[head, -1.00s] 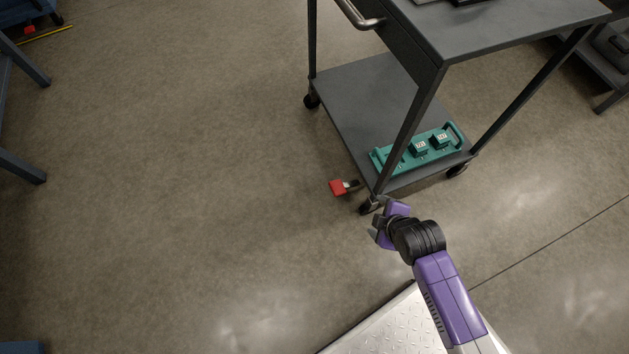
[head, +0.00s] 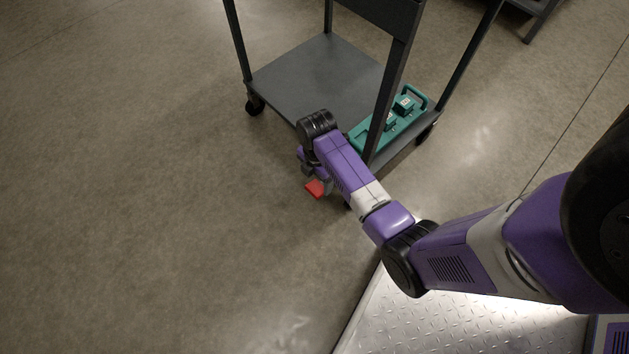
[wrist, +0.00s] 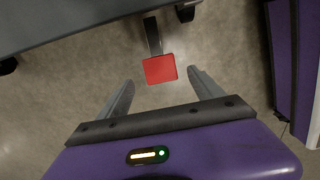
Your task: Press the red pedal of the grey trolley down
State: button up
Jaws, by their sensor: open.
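The grey trolley (head: 300,75) stands on the floor, with its lower shelf and posts in the head view. Its red pedal (head: 315,188) sticks out low at the near corner, partly hidden by my arm. In the wrist view the red pedal (wrist: 160,69) shows as a flat square on a dark lever (wrist: 152,36). My gripper (wrist: 158,88) is open and empty. Its two fingers lie to the left and right of the pedal in that view, with the pedal just beyond the gap between the fingertips. I cannot tell whether anything touches the pedal.
A teal carrier (head: 375,128) with small boxes sits on the trolley's lower shelf. A trolley post (head: 390,100) rises close to my arm. A caster (head: 255,104) stands at the left corner. The floor (head: 130,210) to the left is clear.

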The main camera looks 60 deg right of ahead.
aim_at(317, 188)
notch_tip(317, 188, down, 5)
jog(key=shift+f+b, duration=0.1)
jog(key=shift+b, duration=1.05)
grip_shut()
